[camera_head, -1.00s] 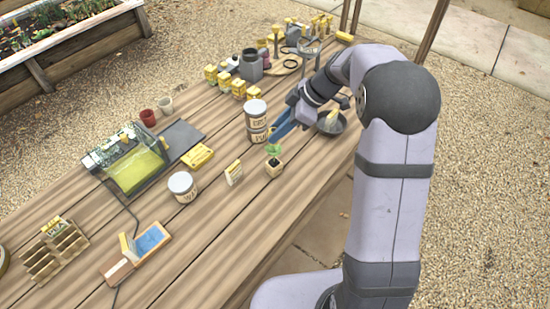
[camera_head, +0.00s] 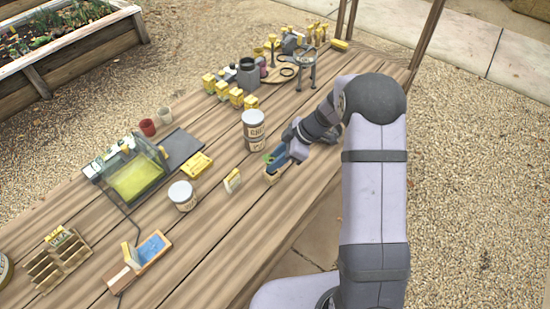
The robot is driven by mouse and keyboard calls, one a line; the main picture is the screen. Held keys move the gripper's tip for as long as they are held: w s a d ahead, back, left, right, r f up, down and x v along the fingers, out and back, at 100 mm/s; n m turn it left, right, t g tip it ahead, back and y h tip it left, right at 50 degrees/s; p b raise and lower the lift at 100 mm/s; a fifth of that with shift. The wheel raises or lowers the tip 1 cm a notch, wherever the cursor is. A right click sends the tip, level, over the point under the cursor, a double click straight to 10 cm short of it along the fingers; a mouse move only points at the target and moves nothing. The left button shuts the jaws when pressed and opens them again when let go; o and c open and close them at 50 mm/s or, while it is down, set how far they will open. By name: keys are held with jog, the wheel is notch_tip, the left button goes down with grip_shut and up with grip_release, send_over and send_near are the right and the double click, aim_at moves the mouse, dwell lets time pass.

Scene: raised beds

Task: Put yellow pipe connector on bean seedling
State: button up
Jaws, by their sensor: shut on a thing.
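The bean seedling (camera_head: 267,158) shows green leaves above its small pale pot (camera_head: 271,177), on the table right of the centre. My gripper (camera_head: 274,165) is right over the seedling, its blue fingers pointing down and left and covering part of the plant and pot. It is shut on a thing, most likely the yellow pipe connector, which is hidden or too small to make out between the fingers. Whether it touches the seedling I cannot tell.
Two stacked cans (camera_head: 254,128) stand just behind the gripper. A small yellow-white packet (camera_head: 233,180) and another can (camera_head: 182,195) stand to the left. Several yellow boxes (camera_head: 222,88) are farther back. Bare planks lie in front of the pot.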

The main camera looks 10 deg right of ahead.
jog(key=shift+f, duration=0.25)
jog(key=o, duration=1)
jog(key=shift+r, duration=0.1)
jog(key=shift+r, duration=0.15)
jog(key=b+v, duration=0.3)
jog(key=v, duration=0.9)
jog(key=s+f+m+h, duration=0.2)
jog(key=s+m, duration=0.5)
jog(key=s, duration=0.5)
jog(key=s+d+f+m+g+h, duration=0.1)
jog(key=s+f+m+h, duration=0.2)
jog(key=s+m, duration=0.5)
jog(key=s+h, duration=0.1)
jog(key=s, duration=0.3)
jog(key=shift+f, duration=0.25)
